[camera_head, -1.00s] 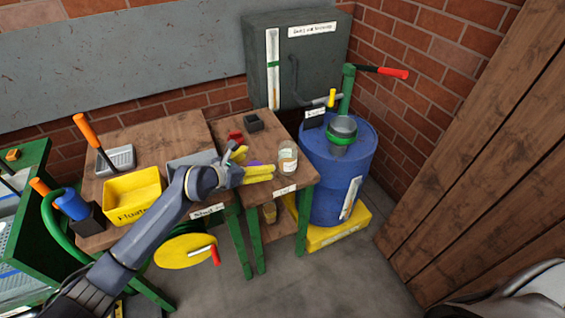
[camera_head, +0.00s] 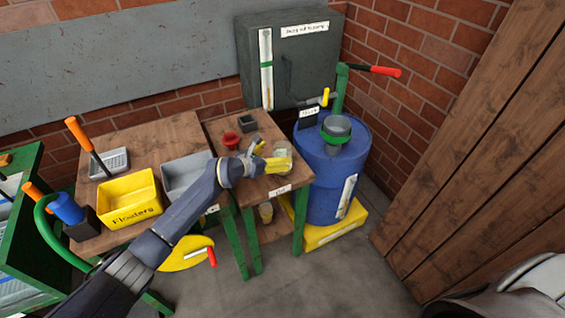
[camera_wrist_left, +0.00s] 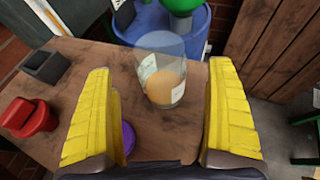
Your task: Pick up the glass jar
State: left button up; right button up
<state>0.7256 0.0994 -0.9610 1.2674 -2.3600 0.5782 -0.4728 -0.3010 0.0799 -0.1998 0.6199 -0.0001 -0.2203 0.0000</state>
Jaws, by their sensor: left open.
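The glass jar (camera_head: 284,148) stands upright at the right side of the small wooden table. It is clear, with a pale label and something orange-yellow low in it, as the left wrist view (camera_wrist_left: 163,72) shows. My left gripper (camera_head: 274,156) has yellow fingers and is open. In the left wrist view its fingers spread to either side of the jar, which appears between and ahead of the fingertips. I cannot tell whether either finger touches it. In the head view the fingers partly cover the jar. My right gripper is not in view.
A red cup-like object (camera_head: 231,139) and a dark open box (camera_head: 247,122) stand left of the jar. A purple round object (camera_wrist_left: 128,138) lies near the left finger. A blue barrel (camera_head: 328,185) with a green funnel (camera_head: 337,126) stands just right of the table.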

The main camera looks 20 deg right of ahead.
pick_arm(q)
jog(key=shift+x, duration=2.5)
jog(key=c, duration=1.5)
jog(key=shift+c, duration=0.9)
jog(key=shift+r, duration=0.15)
